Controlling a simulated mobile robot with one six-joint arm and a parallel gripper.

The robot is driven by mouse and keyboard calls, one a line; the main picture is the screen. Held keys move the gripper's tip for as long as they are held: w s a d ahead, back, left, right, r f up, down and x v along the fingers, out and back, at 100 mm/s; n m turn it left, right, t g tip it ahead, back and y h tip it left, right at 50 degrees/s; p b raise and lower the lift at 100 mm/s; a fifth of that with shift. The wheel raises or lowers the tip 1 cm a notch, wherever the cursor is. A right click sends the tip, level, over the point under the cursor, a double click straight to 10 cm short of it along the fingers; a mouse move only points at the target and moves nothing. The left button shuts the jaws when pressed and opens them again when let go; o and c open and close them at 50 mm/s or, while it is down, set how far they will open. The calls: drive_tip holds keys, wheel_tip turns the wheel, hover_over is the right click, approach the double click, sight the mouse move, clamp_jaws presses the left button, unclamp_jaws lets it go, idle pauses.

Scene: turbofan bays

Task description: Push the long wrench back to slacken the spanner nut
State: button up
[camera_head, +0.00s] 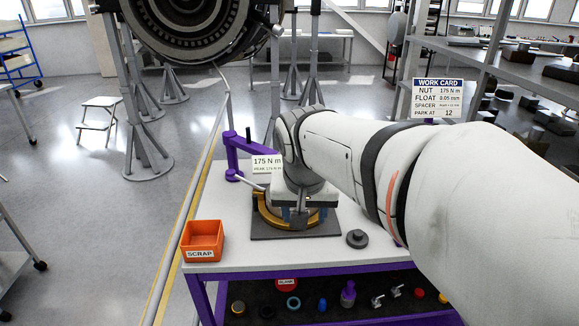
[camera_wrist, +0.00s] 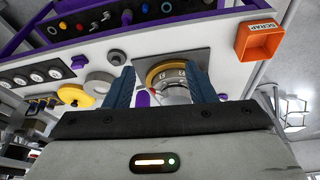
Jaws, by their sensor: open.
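A gold ring (camera_head: 268,217) sits on a dark square plate on the bench, with the spanner nut area mostly hidden behind my arm. In the wrist view the gold ring (camera_wrist: 154,77) surrounds a silvery round part (camera_wrist: 176,92). A thin pale bar with a purple end (camera_head: 232,175), which looks like the long wrench, runs toward the ring from the left; its inner end is hidden. My gripper (camera_head: 301,214) points down over the ring. In the wrist view its blue fingers (camera_wrist: 160,72) stand apart. A purple piece (camera_wrist: 142,98) shows near the left finger; I cannot tell whether they touch.
An orange SCRAP bin (camera_head: 203,241) stands at the bench's front left. A dark round part (camera_head: 357,238) lies right of the plate. A purple post (camera_head: 232,152) and a 175 N m sign (camera_head: 266,163) stand behind. A WORK CARD (camera_head: 437,98) stands at the back right.

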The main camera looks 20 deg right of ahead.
drive_tip(key=w+d+r+m+h, duration=0.25)
drive_tip(key=w+d+m, duration=0.35)
drive_tip(key=w+d, duration=0.3)
drive_tip(key=shift+y, duration=0.25)
drive_tip(key=x, duration=0.4)
drive_tip(key=a+x, duration=0.1)
drive_tip(key=x, duration=0.1)
drive_tip(key=shift+w+d+f+p, duration=0.1)
drive_tip(key=shift+w+f+p, duration=0.25)
drive_tip(key=shift+w+p, duration=0.1)
drive_tip(key=shift+c, duration=0.5)
clamp_jaws()
